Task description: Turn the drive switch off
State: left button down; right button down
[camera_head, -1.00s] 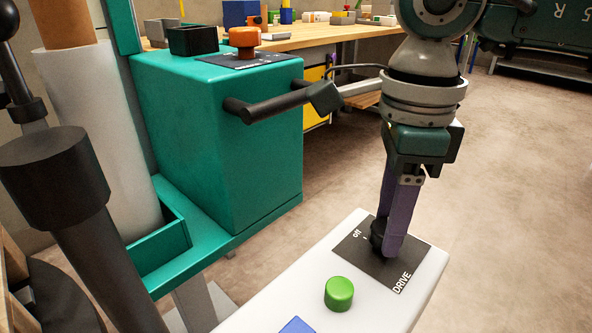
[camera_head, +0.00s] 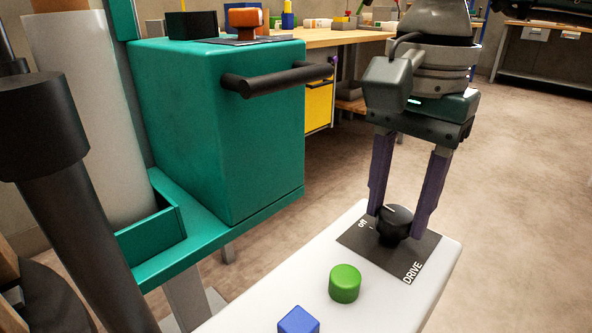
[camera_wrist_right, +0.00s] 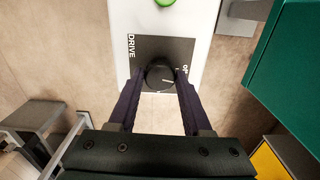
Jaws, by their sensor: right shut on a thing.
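The drive switch is a round black knob (camera_head: 394,226) on a dark plate (camera_head: 411,263) lettered "DRIVE" and "off", set on a white panel. My right gripper (camera_head: 401,212) points down from above, its two purple fingers on opposite sides of the knob, shut on it. In the right wrist view the knob (camera_wrist_right: 160,77) sits between the fingertips, and a white line on its top points right, roughly towards the side with the "off" lettering. One finger partly covers that lettering there. My left gripper is not in view.
A green button (camera_head: 345,284) and a blue block-shaped button (camera_head: 298,321) sit on the white panel (camera_head: 375,318). A teal cabinet (camera_head: 215,135) with a black handle (camera_head: 277,80) and an orange knob (camera_head: 243,18) stands left. A wooden workbench (camera_head: 345,36) is behind. Open floor lies right.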

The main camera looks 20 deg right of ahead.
aim_at(396, 213)
jog(key=shift+n+b, duration=0.35)
jog(key=shift+n, duration=0.65)
jog(key=shift+c, duration=1.7)
grip_release()
jog(key=shift+r, duration=0.15)
notch_tip(396, 213, up, 10)
jog(key=p, duration=0.3)
jog(key=shift+a, duration=0.1)
